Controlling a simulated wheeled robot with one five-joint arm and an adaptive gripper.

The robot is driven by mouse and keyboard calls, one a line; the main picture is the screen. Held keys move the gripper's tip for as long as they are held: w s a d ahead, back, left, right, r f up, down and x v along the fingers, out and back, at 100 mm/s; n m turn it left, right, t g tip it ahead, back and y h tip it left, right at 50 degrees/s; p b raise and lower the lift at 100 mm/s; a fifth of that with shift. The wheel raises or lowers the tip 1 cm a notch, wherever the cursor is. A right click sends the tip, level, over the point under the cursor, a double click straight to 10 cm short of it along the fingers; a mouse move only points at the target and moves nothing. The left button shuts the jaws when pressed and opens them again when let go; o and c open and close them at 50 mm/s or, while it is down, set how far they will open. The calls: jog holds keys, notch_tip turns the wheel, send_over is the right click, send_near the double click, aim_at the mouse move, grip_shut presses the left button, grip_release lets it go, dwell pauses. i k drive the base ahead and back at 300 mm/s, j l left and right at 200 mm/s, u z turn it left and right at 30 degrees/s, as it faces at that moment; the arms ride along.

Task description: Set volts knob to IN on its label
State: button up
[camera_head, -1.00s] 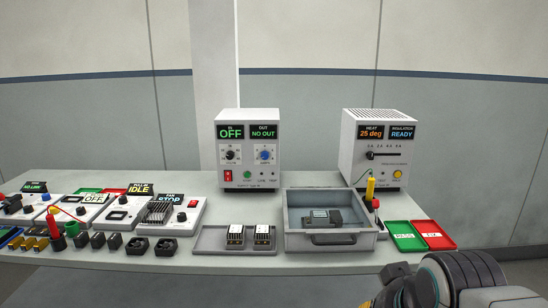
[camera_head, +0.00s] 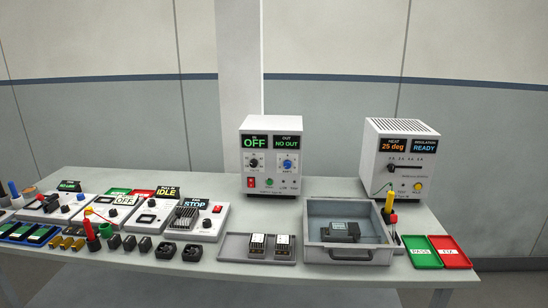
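The power supply (camera_head: 271,155) is a white box at the back middle of the table. Its left display reads IN OFF in green and its right display reads OUT NO OUT. Under the displays are a black knob (camera_head: 253,163) on the left and a blue knob (camera_head: 288,164) on the right. The lettering around the knobs is too small to read, so I cannot tell which is the volts knob or where either points. A red switch (camera_head: 251,182) and a green button sit below. My gripper is not in view.
A grey open drawer-like bin (camera_head: 348,254) holding a dark module stands front right of the supply. A flat tray (camera_head: 232,247) with two modules lies in front. A white heat tester (camera_head: 397,160) stands right, with green and red trays (camera_head: 421,252) before it. Several devices crowd the left.

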aim_at(253, 163)
jog(key=i+j, duration=0.45)
jog(key=j, duration=0.15)
jog(key=i+j, duration=0.85)
jog(key=j, duration=0.3)
